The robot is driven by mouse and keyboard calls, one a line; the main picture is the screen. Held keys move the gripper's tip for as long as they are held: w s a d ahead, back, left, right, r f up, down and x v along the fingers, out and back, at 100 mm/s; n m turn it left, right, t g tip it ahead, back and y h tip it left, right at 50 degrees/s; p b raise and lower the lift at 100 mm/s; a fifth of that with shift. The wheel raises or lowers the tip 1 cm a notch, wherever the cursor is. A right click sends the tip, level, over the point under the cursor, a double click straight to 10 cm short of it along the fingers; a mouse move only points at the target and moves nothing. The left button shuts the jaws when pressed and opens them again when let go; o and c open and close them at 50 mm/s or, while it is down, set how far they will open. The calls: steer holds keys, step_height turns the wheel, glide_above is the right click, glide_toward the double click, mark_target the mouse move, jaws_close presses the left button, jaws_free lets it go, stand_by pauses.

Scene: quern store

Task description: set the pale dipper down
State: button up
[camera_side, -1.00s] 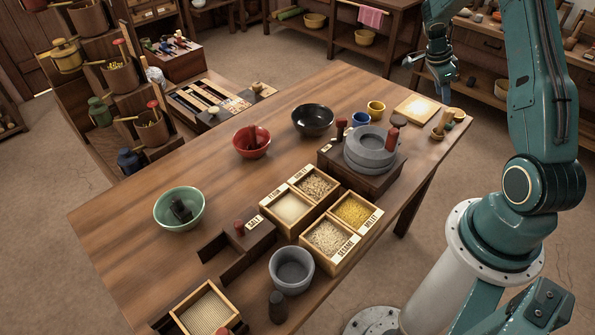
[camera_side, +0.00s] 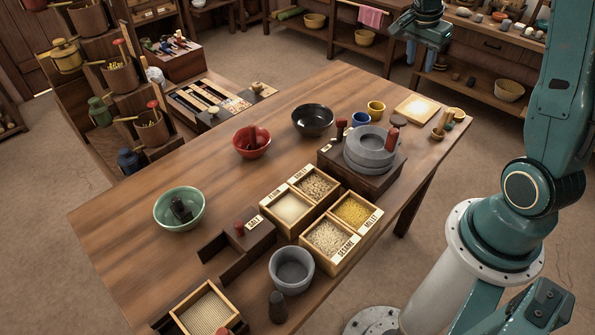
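My gripper (camera_side: 419,62) is high above the far right end of the table (camera_side: 150,225), near the top of the side view. Its two fingers look apart, and I see nothing between them. A small pale wooden thing with an upright handle (camera_side: 440,122) stands at the table's right corner; it may be the pale dipper, but it is too small to tell. My gripper is above and apart from it.
A stone quern (camera_side: 369,153) stands on a dark block, with a red handle. Near it are a blue cup (camera_side: 360,120), a yellow cup (camera_side: 376,108), a black bowl (camera_side: 313,120) and a pale square board (camera_side: 417,106). Grain boxes (camera_side: 325,212) fill the middle front. The left tabletop has free room.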

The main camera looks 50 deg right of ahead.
steer(key=s+a+r+n+t+y, duration=0.1)
steer(key=s+a+r+n+t, duration=0.1)
steer(key=a+r+n, duration=0.45)
steer(key=s+a+r+n+t, duration=0.1)
steer(key=s+a+r+n, duration=0.15)
steer(key=a, duration=0.65)
steer(key=s+a+n+t+y, duration=0.2)
steer(key=s+a+n, duration=0.8)
steer(key=a, duration=0.1)
steer(key=shift+s+r+t, duration=0.3)
steer(key=shift+r, duration=0.1)
